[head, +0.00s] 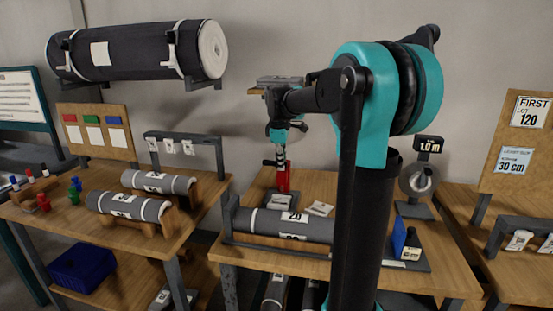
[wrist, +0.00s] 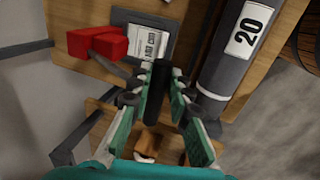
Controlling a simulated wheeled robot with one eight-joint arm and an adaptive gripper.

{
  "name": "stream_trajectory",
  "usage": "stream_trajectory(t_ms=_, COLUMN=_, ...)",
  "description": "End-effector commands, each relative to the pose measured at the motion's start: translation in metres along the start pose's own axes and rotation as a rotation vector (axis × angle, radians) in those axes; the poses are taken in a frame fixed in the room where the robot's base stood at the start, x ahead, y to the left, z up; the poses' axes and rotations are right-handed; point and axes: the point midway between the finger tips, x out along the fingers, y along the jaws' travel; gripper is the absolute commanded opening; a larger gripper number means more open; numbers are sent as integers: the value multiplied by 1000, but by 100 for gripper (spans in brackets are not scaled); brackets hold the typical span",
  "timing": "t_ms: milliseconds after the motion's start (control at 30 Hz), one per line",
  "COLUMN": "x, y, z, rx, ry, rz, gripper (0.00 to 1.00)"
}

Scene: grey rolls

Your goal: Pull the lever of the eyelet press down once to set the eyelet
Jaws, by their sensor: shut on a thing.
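The eyelet press (head: 284,180) is the red device standing on the middle table, below my gripper in the head view. In the wrist view its red body (wrist: 98,43) is at the upper left, beside a printed label. My gripper (head: 280,152) points down above the press. In the wrist view the green fingers of my gripper (wrist: 157,88) are closed around the dark grip of the lever (wrist: 160,76). The lever's arm runs from the grip towards the red body and is partly hidden by the fingers. The eyelet itself cannot be made out.
A grey roll marked 20 (head: 290,224) lies in a wooden cradle just in front of the press; it also runs close to my fingers in the wrist view (wrist: 228,65). A blue block (head: 399,236) stands at its right. Two smaller rolls lie on the left table (head: 205,223).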

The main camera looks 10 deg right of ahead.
Motion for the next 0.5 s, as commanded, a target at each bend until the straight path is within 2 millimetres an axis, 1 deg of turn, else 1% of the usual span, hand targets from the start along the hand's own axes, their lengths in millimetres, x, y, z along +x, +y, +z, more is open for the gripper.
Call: stream_trajectory(t_ms=500, x=4, y=-3, z=0, rx=0, ry=0, rz=-1, gripper=7)
